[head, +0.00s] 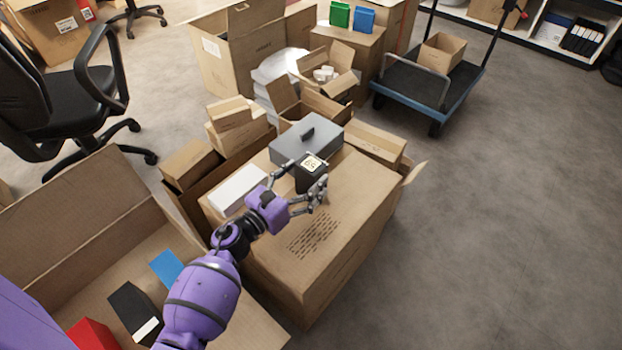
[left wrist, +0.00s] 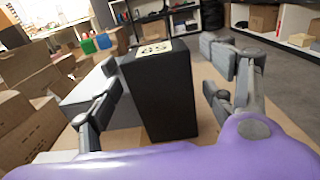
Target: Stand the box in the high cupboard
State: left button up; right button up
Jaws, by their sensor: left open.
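A black upright box (head: 311,179) with a pale printed label on top stands on a large closed carton (head: 345,225). My left gripper (head: 304,175) is open, with one finger on each side of the box. In the left wrist view, the black box (left wrist: 160,98) fills the middle between the fingers of the left gripper (left wrist: 162,88). A gap shows on the right side; on the left, I cannot tell whether the finger touches. My right gripper is in neither view. No high cupboard can be made out for sure.
A grey case (head: 306,140) and a white box (head: 237,190) lie on the same carton. An open carton (head: 110,240) with folders is at left, below an office chair (head: 70,95). A blue trolley (head: 412,85) stands behind. The floor at right (head: 510,220) is clear.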

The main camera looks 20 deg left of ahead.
pick_arm(q)
jog(key=x, duration=0.2)
jog(key=shift+w+d, duration=0.15)
jog(key=shift+w, duration=0.15)
jog(key=c, duration=1.5)
jog(key=shift+c, duration=0.2)
jog(key=shift+r, duration=0.15)
